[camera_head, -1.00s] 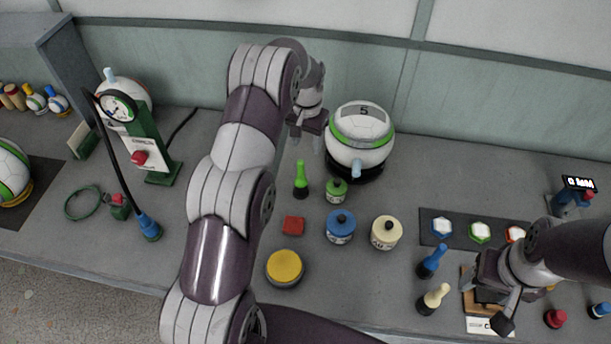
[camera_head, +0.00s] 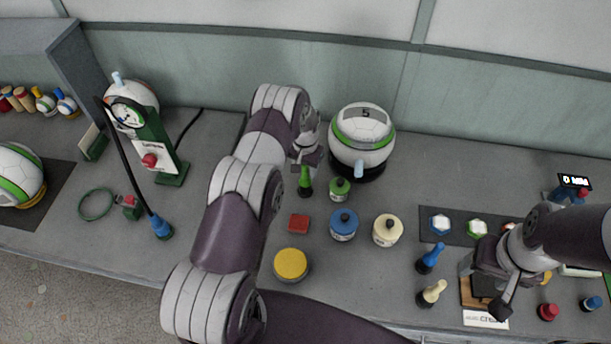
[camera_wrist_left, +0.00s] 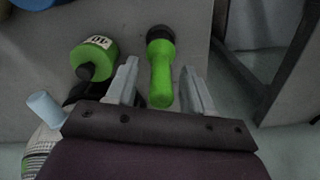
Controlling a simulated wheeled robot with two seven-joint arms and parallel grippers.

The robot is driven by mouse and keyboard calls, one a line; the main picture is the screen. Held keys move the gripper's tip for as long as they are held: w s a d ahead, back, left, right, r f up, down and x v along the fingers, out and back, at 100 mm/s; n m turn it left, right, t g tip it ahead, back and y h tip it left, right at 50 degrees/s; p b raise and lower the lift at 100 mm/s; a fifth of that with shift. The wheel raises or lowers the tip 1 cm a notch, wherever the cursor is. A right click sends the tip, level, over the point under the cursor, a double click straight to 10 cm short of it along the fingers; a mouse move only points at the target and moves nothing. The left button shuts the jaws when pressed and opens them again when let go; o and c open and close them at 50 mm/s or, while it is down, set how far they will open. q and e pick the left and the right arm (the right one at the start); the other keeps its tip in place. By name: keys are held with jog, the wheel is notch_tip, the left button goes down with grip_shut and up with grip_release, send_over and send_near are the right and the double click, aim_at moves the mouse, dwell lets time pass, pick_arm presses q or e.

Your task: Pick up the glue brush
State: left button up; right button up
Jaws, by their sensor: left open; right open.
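The green-handled brush with a black end, which I take as the glue brush (camera_head: 305,184), stands upright on the bench left of the ball on its black stand. My left gripper (camera_head: 307,161) is at the top of its handle. In the left wrist view the green handle (camera_wrist_left: 161,82) lies between the two open fingers of my left gripper (camera_wrist_left: 160,67), with gaps on both sides. My right gripper (camera_head: 482,276) is open at the right, above a brown wooden block (camera_head: 471,294); its fingertips are partly hidden.
A green-labelled pot (camera_head: 340,190) stands close right of the brush, and the white-green ball (camera_head: 363,135) is just behind it. Blue pot (camera_head: 343,225), cream pot (camera_head: 387,230), red block (camera_head: 299,222) and yellow disc (camera_head: 291,264) stand in front.

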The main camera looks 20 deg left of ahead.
pick_arm(q)
grip_shut()
jog(key=shift+a, duration=0.1)
